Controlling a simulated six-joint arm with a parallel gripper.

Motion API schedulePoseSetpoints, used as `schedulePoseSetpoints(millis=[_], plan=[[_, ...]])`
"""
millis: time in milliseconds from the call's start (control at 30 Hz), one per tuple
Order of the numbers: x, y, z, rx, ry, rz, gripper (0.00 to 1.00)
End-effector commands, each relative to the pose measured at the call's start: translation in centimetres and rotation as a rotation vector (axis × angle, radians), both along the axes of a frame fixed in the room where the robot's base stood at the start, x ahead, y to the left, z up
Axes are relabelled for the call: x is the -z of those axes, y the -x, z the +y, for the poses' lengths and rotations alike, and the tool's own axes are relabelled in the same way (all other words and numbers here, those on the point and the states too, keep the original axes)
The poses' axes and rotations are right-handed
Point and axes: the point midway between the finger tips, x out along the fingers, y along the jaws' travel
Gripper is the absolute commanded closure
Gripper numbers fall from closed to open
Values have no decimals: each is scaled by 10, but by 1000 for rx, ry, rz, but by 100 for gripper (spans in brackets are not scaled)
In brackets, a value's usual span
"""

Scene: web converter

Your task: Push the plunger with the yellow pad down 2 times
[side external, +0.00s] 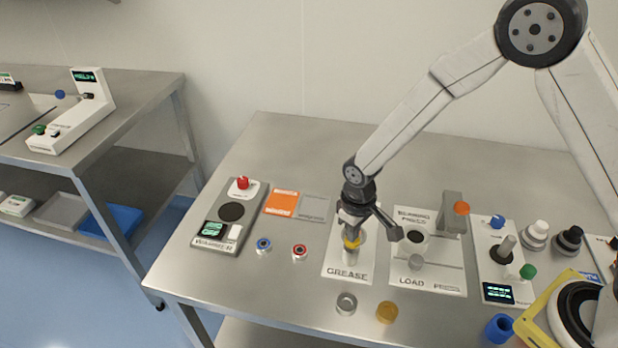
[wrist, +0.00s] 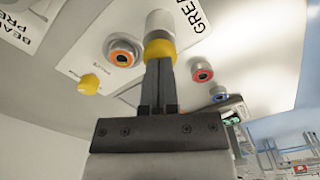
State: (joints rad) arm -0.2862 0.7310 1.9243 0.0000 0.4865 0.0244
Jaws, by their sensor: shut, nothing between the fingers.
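The plunger's yellow pad (side external: 352,243) sits on top of a pale cylinder (side external: 350,257) that stands upright on the white GREASE plate (side external: 338,262). My gripper (side external: 352,234) points down right over the pad, with its fingers closed together and empty. In the wrist view, the closed fingertips (wrist: 160,64) overlap the edge of the yellow pad (wrist: 160,50), with the white cylinder (wrist: 160,24) beyond. I cannot tell whether the tips press on the pad or are just above it. My gripper partly hides the pad in the side view.
Right of the plate stands the bearing press panel (side external: 440,280). Blue (side external: 264,245) and red (side external: 299,252) ringed pieces lie to the left. A silver ring (side external: 346,304) and a yellow piece (side external: 387,312) lie in front. The back of the table is clear.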

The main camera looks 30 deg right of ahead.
Motion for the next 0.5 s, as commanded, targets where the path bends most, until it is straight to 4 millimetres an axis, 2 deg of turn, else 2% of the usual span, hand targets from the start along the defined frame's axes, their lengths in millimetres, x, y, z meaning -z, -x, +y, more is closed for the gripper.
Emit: schedulePoseSetpoints(millis=[500], plan=[[-22, 0, 0, 0, -1, -2, 100]])
